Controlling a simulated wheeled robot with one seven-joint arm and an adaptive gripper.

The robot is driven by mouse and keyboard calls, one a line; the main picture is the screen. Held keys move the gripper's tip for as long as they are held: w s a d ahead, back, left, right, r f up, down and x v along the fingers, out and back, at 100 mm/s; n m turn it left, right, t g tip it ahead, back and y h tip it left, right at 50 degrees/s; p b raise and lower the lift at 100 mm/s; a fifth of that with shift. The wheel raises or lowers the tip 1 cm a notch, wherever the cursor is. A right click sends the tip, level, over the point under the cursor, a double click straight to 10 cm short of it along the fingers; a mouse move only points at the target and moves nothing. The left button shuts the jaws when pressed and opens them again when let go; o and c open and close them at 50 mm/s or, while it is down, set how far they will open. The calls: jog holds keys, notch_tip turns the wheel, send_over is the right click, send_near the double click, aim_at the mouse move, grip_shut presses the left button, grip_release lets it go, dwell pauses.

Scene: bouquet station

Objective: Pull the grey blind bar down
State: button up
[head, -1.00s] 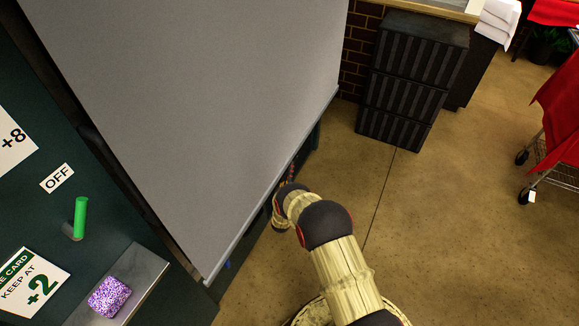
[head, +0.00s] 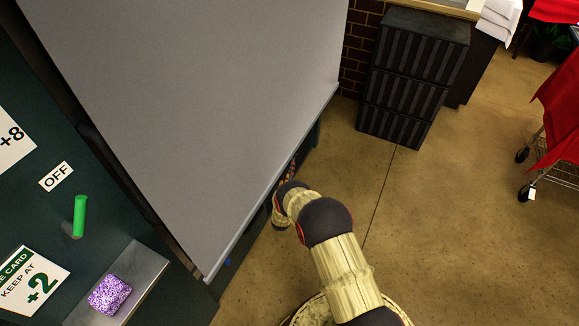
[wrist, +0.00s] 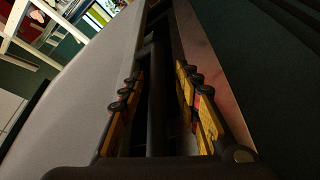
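The grey blind (head: 190,110) hangs as a wide sheet in the head view. Its grey bar (head: 262,198) is the pale strip along the lower edge. My arm reaches to that edge from the lower right, and my gripper is mostly hidden behind the bar and blind in the head view. In the wrist view, my gripper (wrist: 165,105) has its two yellow-padded fingers apart. A dark, round bar-like part (wrist: 157,95) runs through the gap between them; I cannot tell whether it is the blind bar. The blind's grey face (wrist: 90,85) lies left of the fingers.
A dark green panel (head: 35,210) at the left carries a green handle (head: 79,216) by an OFF label. A metal ledge (head: 145,270) holds a purple speckled block (head: 109,294). Black crates (head: 412,75) stand at the back. Open floor (head: 450,240) lies to the right.

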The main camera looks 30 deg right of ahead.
jog(key=v, duration=1.1)
jog(key=shift+s+a, duration=0.15)
jog(key=shift+s, duration=0.2)
jog(key=shift+f, duration=0.1)
